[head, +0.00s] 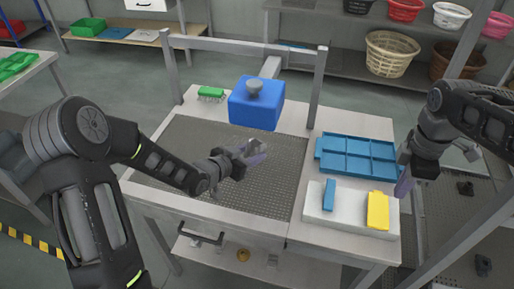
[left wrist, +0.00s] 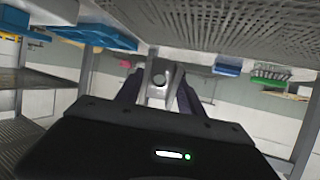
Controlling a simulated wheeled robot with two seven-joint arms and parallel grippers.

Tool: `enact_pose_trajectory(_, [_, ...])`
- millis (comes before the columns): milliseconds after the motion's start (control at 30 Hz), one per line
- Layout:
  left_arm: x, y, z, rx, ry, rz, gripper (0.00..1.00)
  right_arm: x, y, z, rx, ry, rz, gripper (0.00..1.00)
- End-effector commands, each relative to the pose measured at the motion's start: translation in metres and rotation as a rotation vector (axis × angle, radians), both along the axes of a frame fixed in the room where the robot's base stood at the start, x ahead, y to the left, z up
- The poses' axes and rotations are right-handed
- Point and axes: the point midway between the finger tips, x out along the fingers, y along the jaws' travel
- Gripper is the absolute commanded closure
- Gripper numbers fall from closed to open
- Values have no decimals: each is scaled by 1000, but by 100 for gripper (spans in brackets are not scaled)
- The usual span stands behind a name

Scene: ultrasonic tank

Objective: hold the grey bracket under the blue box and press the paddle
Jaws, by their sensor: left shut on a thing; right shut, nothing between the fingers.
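The blue box (head: 256,108) hangs on a grey beam at the back of the mesh-topped table. A grey rounded piece (head: 254,86) sits on its top; I cannot tell if this is the paddle. My left gripper (head: 252,156) is shut on the grey bracket (head: 259,146), in front of and lower in the picture than the box. The bracket (left wrist: 159,82) shows between the fingers in the left wrist view, with a round hole in it. My right gripper (head: 404,184) is shut and empty, pointing down beside the table's right side.
A blue divided tray (head: 357,175) lies on the right of the table. In front of it a white block (head: 342,214) carries a blue and a yellow piece (head: 378,211). A green brush (head: 211,92) lies at the back left. A grey frame (head: 240,46) spans the back. The mesh (head: 200,150) is mostly clear.

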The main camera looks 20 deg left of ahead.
Motion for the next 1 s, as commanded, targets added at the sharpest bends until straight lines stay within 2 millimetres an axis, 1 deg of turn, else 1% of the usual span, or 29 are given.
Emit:
enact_pose_trajectory(100, [-13,0,0,0,0,1,100,0,0,-3,0,0,0,100])
enact_pose_trajectory(700, [-78,1,0,0,0,1,100,0,0,-10,0,0,0,100])
enact_pose_trajectory(833, [-86,1,0,1,0,2,100,0,0,-10,0,0,0,100])
enact_pose_trajectory(1000, [-88,0,0,1,-1,1,100,0,0,-10,0,0,0,100])
